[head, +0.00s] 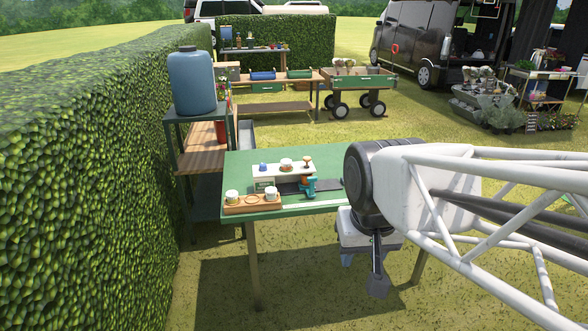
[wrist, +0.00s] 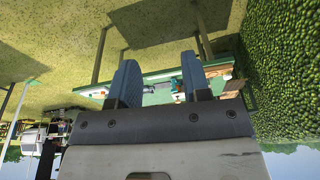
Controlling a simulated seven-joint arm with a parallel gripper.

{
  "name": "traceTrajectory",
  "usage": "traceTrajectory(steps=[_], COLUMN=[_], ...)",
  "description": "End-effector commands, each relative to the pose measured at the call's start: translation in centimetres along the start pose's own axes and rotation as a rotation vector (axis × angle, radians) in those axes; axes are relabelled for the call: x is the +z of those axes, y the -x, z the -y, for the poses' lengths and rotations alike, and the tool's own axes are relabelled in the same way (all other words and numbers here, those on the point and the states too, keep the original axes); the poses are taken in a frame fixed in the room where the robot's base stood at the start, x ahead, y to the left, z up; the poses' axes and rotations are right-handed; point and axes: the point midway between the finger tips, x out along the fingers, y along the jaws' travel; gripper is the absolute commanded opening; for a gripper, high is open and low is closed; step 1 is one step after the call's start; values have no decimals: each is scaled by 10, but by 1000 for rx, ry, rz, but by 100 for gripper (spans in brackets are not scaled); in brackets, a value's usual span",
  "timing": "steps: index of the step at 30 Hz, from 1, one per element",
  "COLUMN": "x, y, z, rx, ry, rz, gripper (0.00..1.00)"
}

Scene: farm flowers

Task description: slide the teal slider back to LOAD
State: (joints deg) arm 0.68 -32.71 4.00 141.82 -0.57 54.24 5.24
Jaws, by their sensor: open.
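The teal slider (head: 308,186) stands on a dark track (head: 288,188) on the green table (head: 240,170), in front of a pale shelf-like block. An orange part shows beside it. It also shows small in the wrist view, a teal piece (wrist: 177,85) between my fingers in the picture but well beyond them. My gripper (head: 360,258) hangs off the table's front right side, pointing down in the head view, apart from the slider. In the wrist view my gripper (wrist: 160,75) has its two blue-grey fingers wide apart with nothing between them. No LOAD marking is readable.
A wooden tray (head: 252,206) with two white cups sits at the table's front left. Small knobs or jars stand on the pale block (head: 270,171). A tall hedge (head: 90,170) and a shelf with a blue water jug (head: 194,85) stand left. The table's front right looks bare.

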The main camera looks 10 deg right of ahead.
Motion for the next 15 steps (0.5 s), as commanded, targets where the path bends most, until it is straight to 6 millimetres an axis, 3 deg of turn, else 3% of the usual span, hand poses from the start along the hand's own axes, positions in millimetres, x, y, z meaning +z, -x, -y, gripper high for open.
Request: traceTrajectory(steps=[15], x=[-120], y=[5], z=[5], rx=[9], ry=[-246], rz=[38], gripper=[44])
